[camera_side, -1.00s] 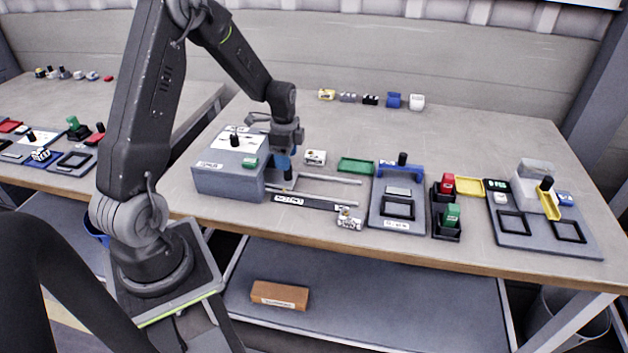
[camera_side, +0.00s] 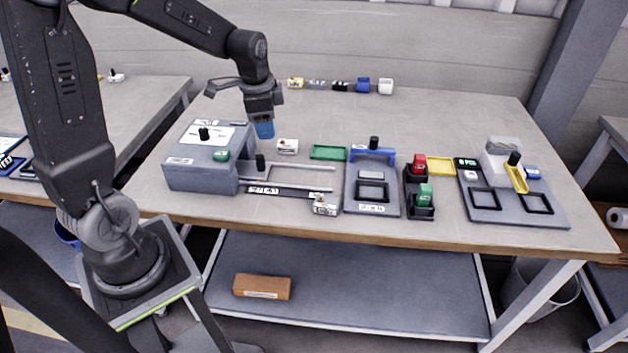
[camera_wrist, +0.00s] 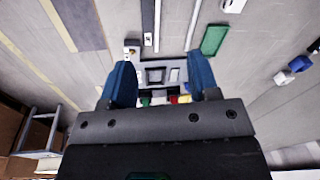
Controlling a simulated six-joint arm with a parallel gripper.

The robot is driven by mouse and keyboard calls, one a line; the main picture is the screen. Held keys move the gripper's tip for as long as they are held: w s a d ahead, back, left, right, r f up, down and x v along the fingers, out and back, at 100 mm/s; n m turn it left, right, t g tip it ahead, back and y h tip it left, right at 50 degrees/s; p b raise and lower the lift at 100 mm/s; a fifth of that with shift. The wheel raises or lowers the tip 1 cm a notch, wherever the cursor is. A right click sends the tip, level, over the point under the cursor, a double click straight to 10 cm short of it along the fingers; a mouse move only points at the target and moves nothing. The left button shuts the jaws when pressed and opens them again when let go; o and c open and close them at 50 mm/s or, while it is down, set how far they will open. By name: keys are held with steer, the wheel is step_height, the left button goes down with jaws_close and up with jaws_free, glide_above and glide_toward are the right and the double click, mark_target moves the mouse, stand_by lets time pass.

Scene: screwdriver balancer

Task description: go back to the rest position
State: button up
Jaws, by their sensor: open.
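My gripper (camera_side: 263,130) is raised above the table, beside and above the right end of a grey box (camera_side: 205,175). Its blue fingers point down, and in the wrist view the jaws (camera_wrist: 160,78) stand apart with nothing between them. A small black handle (camera_side: 260,162) stands upright at the box's right side, below the fingertips and apart from them. Two pale rails (camera_side: 290,178) run right from the box.
To the right lie a green tray (camera_side: 328,153), a grey fixture with a blue bridge (camera_side: 372,155), red and green blocks in black holders (camera_side: 419,205), and a grey board (camera_side: 510,208). Several small parts line the back. The table's middle back is clear.

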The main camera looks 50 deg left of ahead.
steer(key=s+d+r+n+t, duration=0.2)
steer(key=s+d+r+n, duration=0.1)
steer(key=s+d+r, duration=0.2)
steer(key=s+d+r+n+t, duration=0.2)
steer(key=s+d+r, duration=0.3)
steer(key=s+d, duration=0.5)
steer(key=shift+n+h, duration=0.3)
steer(key=shift+n, duration=0.4)
steer(key=shift+c, duration=0.3)
